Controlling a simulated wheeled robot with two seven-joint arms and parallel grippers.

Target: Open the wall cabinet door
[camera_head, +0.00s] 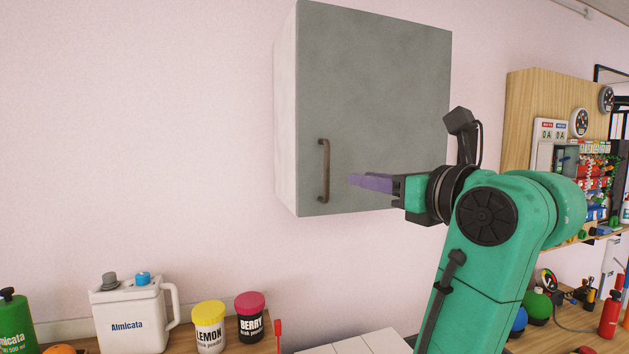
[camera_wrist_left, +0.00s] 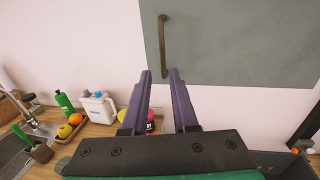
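The wall cabinet has a white side (camera_head: 286,115) and a grey-green door (camera_head: 385,95) that sits flush and shut. A dark, upright bar handle (camera_head: 324,170) is near the door's lower left edge. The handle also shows in the left wrist view (camera_wrist_left: 162,45), just beyond and between the line of the fingertips. My left gripper (camera_head: 352,180), with purple fingers, is in front of the door, right of the handle in the head view. In the left wrist view my left gripper (camera_wrist_left: 161,72) is open, with nothing between its fingers. My right gripper is not in view.
Below on the counter stand a white jug (camera_head: 130,315), a yellow-lidded jar (camera_head: 209,328), a pink-lidded jar (camera_head: 250,317) and a green bottle (camera_head: 14,325). A wooden panel (camera_head: 528,100) with gauges is at right. The wall left of the cabinet is clear.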

